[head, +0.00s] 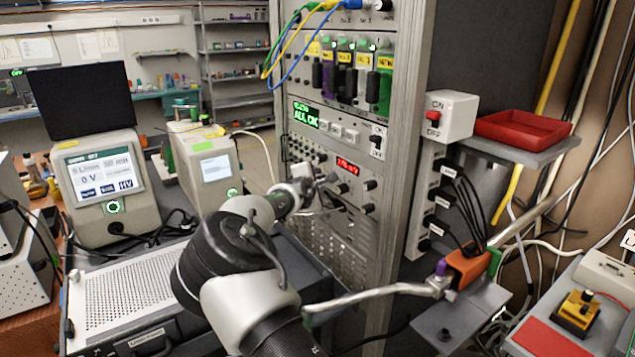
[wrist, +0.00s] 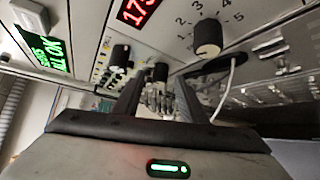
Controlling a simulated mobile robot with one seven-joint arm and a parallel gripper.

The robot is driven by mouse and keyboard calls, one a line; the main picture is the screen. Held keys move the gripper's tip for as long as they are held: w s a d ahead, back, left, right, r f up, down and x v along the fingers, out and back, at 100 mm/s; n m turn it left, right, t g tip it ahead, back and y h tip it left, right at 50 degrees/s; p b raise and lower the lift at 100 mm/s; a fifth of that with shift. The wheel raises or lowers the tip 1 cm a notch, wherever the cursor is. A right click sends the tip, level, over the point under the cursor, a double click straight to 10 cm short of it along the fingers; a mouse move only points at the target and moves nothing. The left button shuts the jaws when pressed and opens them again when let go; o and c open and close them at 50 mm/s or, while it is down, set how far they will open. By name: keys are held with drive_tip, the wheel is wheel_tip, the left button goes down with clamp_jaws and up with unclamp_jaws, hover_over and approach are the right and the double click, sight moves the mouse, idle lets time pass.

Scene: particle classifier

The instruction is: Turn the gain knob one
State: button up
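Several black knobs sit on the rack panel by a red display. In the wrist view, one knob (wrist: 208,38) has a scale with numbers up to 5 around it. Two smaller knobs, one at left (wrist: 120,54) and one nearer the middle (wrist: 160,72), sit beside it. I cannot read which is labelled gain. In the head view, knobs (head: 370,185) show right of the red display (head: 347,166). My gripper (wrist: 160,84) is open, its two dark fingers apart with nothing seen held between them. In the head view my gripper (head: 322,186) is close before this panel, partly hidden by my arm.
A green-lit display (head: 305,114) and switches sit above on the rack. Colored cables (head: 290,45) hang at the rack's top. At right are an ON/OFF switch box (head: 445,116), a red tray (head: 522,130) and black cables (head: 468,205). A monitor unit (head: 100,185) stands at left.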

clamp_jaws()
drive_tip(key=shift+f, duration=0.1)
drive_tip(key=shift+f+b, duration=0.1)
drive_tip(key=shift+b, duration=0.3)
drive_tip(key=shift+f+m+t+h+b, duration=0.3)
drive_tip(key=shift+m+t+b, duration=0.9)
drive_tip(key=shift+b, duration=1.65)
drive_tip(key=shift+f+m+t+h+b, duration=0.3)
drive_tip(key=shift+m+t+b, duration=0.85)
drive_tip(key=shift+b, duration=1.75)
drive_tip(key=shift+f+m+t+h+b, duration=0.25)
drive_tip(key=shift+m+t+b, duration=0.95)
drive_tip(key=shift+b, duration=1.65)
drive_tip(key=shift+m+h, duration=0.25)
